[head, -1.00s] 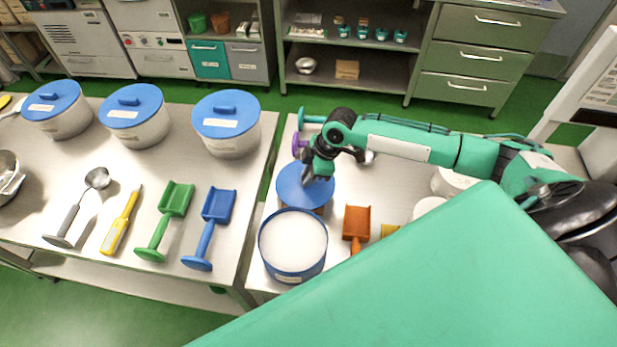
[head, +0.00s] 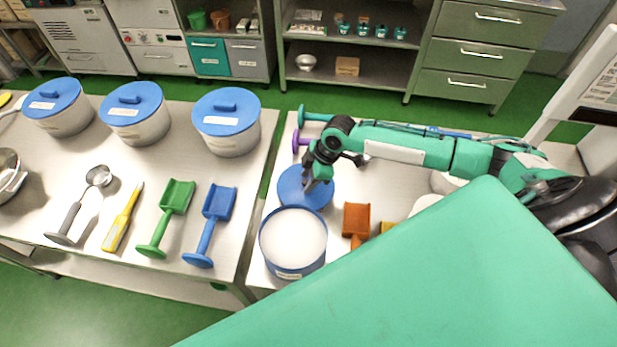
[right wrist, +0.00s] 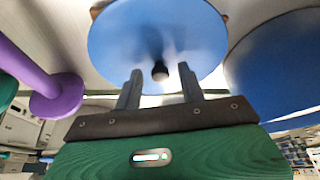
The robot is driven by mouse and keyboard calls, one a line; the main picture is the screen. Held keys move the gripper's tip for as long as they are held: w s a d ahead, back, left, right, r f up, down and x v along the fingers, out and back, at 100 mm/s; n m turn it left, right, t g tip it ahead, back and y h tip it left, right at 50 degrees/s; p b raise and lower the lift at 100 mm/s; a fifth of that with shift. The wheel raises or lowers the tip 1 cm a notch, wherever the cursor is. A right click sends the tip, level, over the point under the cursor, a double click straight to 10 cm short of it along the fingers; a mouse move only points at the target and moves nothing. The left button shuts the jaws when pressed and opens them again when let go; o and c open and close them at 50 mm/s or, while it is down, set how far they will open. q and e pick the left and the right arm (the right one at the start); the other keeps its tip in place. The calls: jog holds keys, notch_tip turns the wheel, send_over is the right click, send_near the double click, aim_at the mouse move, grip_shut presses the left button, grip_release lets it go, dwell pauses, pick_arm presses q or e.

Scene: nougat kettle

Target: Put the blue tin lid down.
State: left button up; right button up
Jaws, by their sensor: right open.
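The blue tin lid (head: 303,192) lies flat on the right-hand table, just behind the open tin (head: 292,243), which has a blue rim and pale white contents. In the right wrist view the lid (right wrist: 150,35) fills the top middle, and tan edges of something show beneath it. My right gripper (head: 318,176) is over the lid. In the right wrist view its two fingers (right wrist: 159,85) are apart, with the lid's dark knob (right wrist: 160,71) between their tips and a gap on each side. My left gripper is not in view.
A brown scoop (head: 356,219) lies right of the tin. A purple-handled tool (head: 299,141) and a green-handled one (head: 313,116) lie behind the lid. White tubs stand under my right arm. The left table holds several blue-lidded tins (head: 227,122) and scoops (head: 211,222).

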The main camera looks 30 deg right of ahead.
jog(key=b+v, duration=0.4)
jog(key=v, duration=0.8)
jog(key=shift+d, duration=0.1)
